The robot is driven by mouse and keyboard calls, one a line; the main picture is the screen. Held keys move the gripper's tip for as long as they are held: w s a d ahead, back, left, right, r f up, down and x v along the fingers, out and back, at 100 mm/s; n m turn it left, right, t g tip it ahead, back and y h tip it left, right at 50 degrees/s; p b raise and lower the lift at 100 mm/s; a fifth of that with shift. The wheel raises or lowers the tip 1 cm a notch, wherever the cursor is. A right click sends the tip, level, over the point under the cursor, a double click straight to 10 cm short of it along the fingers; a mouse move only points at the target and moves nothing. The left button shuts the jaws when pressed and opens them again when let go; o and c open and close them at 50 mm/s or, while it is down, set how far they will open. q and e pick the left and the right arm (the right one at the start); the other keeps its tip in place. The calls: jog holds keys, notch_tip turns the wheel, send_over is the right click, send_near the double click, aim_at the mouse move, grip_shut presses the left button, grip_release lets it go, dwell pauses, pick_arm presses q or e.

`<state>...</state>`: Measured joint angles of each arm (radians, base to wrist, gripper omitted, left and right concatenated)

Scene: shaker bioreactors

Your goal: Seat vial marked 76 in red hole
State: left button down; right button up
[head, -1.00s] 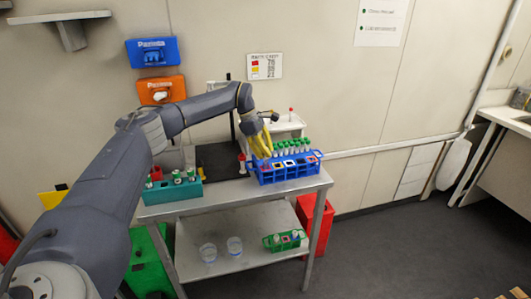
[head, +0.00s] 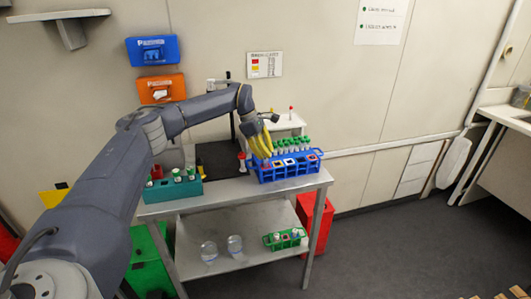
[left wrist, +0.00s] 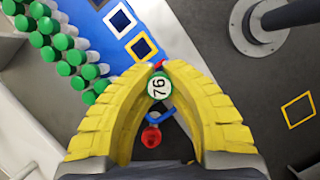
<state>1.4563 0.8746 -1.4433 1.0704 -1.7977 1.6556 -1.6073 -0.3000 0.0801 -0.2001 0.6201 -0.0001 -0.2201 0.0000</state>
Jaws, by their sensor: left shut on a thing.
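The vial marked 76 (left wrist: 159,87) has a white cap top with a green rim and shows between my left fingers in the left wrist view. My left gripper (head: 266,150) is shut on it, over the left end of the blue rack (head: 285,176). A small patch of red (left wrist: 158,65) shows just beyond the cap, and most of the red hole is hidden by the vial and fingers. I cannot tell how deep the vial sits. My right gripper is not in view.
Several green-capped vials (left wrist: 70,56) stand in rows along the rack. A teal rack (head: 172,190) with vials stands at the table's left. A red-topped item (head: 241,160) stands left of the blue rack. A wall chart (head: 264,64) hangs behind.

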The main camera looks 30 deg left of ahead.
aim_at(265, 159)
pick_arm(q)
jog(key=shift+f, duration=1.55)
dwell(1.9)
jog(key=c, duration=1.4)
grip_release()
jog(key=shift+c, duration=0.2)
jog(key=v, duration=1.2)
